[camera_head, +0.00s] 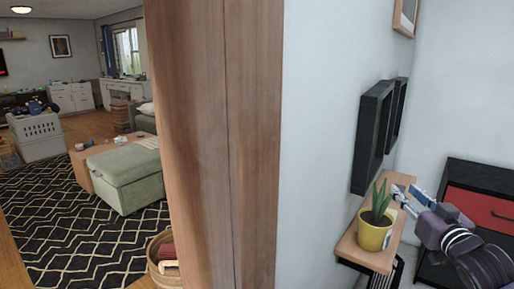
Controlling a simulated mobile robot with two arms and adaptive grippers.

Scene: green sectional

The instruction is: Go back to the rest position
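My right gripper (403,190) shows at the lower right, with its arm coming in from the right edge. Its two fingers look spread apart with nothing between them. It is just right of a green spiky plant in a yellow pot (373,235), above or beside the narrow wooden shelf (365,257) that bears the pot. I cannot tell whether the fingers touch the shelf or pot. My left gripper is not in view.
A wooden door frame (222,140) fills the centre. A black cabinet with a red drawer (490,210) stands at the right. Through the opening are a patterned rug (80,235), a green ottoman (125,175), a white crate (38,135) and a basket (160,262).

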